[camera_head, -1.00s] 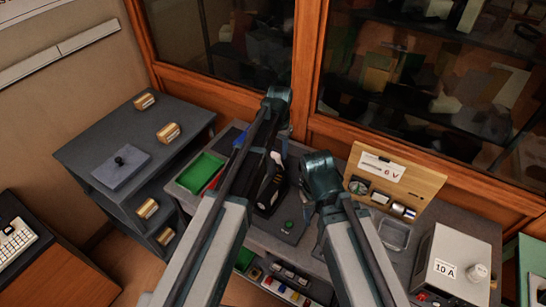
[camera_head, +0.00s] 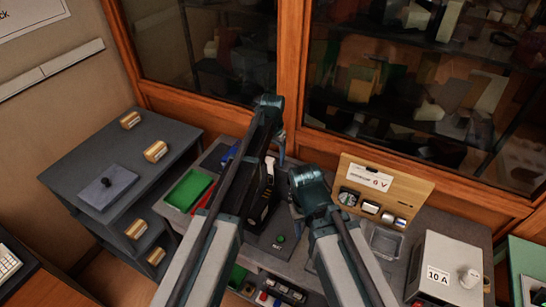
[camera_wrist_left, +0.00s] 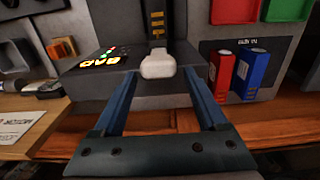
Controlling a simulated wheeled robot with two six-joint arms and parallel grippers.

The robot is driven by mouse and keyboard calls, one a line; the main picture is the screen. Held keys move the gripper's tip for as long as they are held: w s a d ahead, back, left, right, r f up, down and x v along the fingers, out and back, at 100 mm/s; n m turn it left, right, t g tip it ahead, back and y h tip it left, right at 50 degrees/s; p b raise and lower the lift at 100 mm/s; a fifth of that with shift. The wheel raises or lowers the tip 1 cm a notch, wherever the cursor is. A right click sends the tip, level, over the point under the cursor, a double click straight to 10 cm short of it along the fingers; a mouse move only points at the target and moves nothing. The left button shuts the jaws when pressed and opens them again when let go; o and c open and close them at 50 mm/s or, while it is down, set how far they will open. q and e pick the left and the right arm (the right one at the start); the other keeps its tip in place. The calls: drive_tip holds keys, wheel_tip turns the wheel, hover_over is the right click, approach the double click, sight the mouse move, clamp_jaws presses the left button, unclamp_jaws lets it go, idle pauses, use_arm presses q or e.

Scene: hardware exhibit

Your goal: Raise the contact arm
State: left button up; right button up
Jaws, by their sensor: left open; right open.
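The contact arm appears to be the black upright bar (camera_wrist_left: 157,22) with yellow marks and a white knob (camera_wrist_left: 157,66) at its near end, in the left wrist view. In the head view the black device (camera_head: 255,205) on the bench is partly hidden behind my left arm. My left gripper (camera_wrist_left: 158,74) is open, one blue finger on each side of the knob; I cannot tell whether either touches it. In the head view this gripper (camera_head: 281,152) hangs beside the device. My right gripper (camera_head: 298,207) is lower, over the bench right of the device; its fingertips are hard to make out.
A green tray (camera_head: 188,190) lies left of the device. A wooden 6 V panel (camera_head: 385,190), a clear dish (camera_head: 386,242) and a 10 A box (camera_head: 445,268) stand right.

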use_arm(q)
drive_tip(key=shift+r, duration=0.15)
wheel_tip(320, 180, up, 14)
drive_tip(key=p, duration=1.3)
drive_tip(key=shift+f+p, duration=0.2)
drive_tip(key=shift+p, duration=0.2)
drive_tip(key=s+f+b, duration=1)
drive_tip(key=s, duration=0.4)
drive_tip(key=s+f+y+b, duration=0.1)
drive_tip(key=s+f+b, duration=1)
drive_tip(key=s, duration=0.3)
drive_tip(key=shift+s+n, duration=0.3)
drive_tip(key=shift+s, duration=0.05)
drive_tip(key=shift+r, duration=0.1)
